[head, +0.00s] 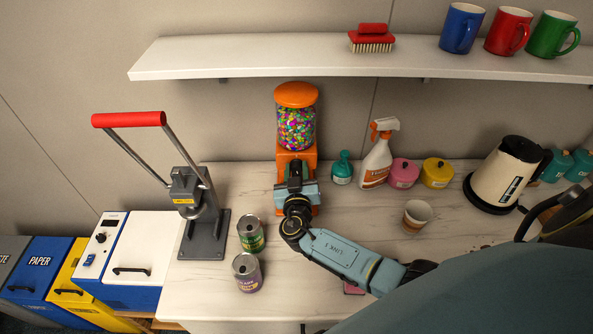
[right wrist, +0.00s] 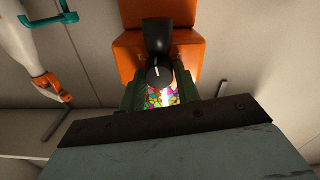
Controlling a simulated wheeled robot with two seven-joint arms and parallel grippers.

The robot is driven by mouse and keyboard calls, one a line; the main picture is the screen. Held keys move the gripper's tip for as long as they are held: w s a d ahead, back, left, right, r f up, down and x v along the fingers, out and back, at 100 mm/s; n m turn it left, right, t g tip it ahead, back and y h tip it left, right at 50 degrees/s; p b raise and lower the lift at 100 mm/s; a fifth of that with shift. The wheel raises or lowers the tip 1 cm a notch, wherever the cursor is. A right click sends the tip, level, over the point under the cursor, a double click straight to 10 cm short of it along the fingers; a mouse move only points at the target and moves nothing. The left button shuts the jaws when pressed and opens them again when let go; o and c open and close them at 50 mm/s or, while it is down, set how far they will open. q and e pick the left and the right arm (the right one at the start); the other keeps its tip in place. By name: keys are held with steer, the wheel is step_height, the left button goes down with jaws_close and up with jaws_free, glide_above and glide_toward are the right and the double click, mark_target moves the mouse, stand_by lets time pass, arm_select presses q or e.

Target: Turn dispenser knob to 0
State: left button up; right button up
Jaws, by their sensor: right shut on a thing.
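The candy dispenser (head: 296,94) has an orange lid and base and a clear jar of colourful candies. It stands upright against the wall at the back of the counter. My right gripper (head: 296,178) is at the front of its orange base and hides the knob in the head view. In the right wrist view the dark round knob (right wrist: 159,76) with a white pointer line sits between the two fingers of my right gripper (right wrist: 159,82), which is shut on it. The scale numbers cannot be read. My left gripper is not in view.
Two cans (head: 248,272) stand left of my right forearm. A grey can crusher (head: 205,238) with a red handle is further left. A teal bottle (head: 342,168), spray bottle (head: 376,163), pots, paper cup (head: 416,215) and kettle (head: 501,174) stand to the right. A shelf (head: 250,58) overhangs.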

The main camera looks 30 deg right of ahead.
steer(key=shift+f+n+b, duration=0.1)
steer(key=shift+n+b, duration=0.4)
steer(key=shift+b, duration=0.15)
steer(key=shift+n+b, duration=1)
steer(key=shift+b, duration=0.05)
steer(key=shift+n+b, duration=0.7)
steer(key=shift+n, duration=0.3)
steer(key=shift+a+n+b, duration=0.1)
steer(key=shift+n+b, duration=0.35)
steer(key=shift+n, duration=0.35)
steer(key=o, duration=1)
steer(key=shift+c, duration=0.2)
